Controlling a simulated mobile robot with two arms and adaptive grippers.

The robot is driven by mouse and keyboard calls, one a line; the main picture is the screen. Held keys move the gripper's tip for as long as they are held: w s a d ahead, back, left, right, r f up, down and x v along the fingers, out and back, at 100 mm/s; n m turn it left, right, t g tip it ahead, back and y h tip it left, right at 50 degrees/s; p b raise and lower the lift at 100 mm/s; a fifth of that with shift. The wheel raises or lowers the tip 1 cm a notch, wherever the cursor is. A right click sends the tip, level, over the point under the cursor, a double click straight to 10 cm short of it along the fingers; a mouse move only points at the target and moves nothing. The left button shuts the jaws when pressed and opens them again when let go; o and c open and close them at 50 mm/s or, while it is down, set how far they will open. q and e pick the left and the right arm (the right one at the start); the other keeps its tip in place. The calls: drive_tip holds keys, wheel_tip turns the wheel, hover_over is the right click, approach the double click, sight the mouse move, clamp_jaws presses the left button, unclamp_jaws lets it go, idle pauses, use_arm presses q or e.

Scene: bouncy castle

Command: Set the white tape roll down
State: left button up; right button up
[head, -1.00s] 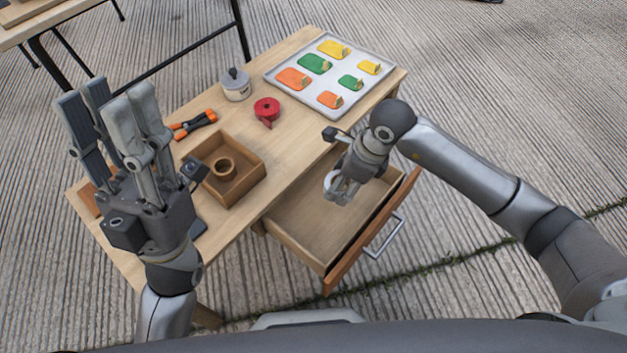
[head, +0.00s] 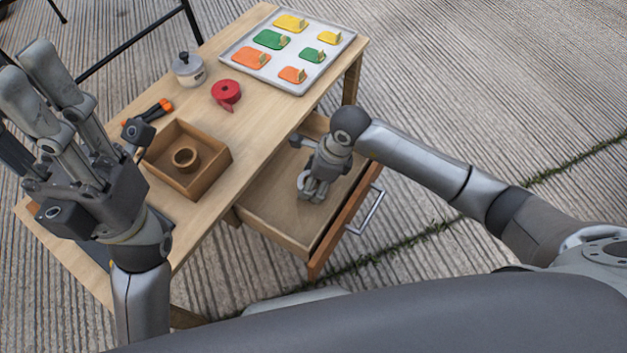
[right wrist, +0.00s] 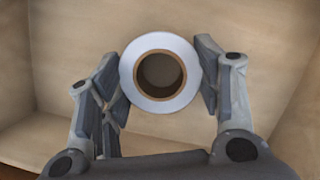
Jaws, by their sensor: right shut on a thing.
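The white tape roll (right wrist: 127,72), a white ring with a brown core, is between the fingers of my right gripper (right wrist: 160,78). Both fingers press on its sides. In the head view my right gripper (head: 311,190) points down inside the open drawer (head: 268,214), and a white edge of the roll (head: 302,182) shows at its fingers. The wrist view shows bare drawer floor behind the roll. I cannot tell whether the roll touches the floor. My left gripper (head: 22,105) is raised at the left, open and empty, partly cut off by the picture edge.
The drawer around my right gripper is otherwise clear.

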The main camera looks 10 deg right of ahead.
drive_tip(key=shift+f, duration=0.1)
drive_tip(key=o, duration=1.1)
drive_tip(key=shift+o, duration=0.2)
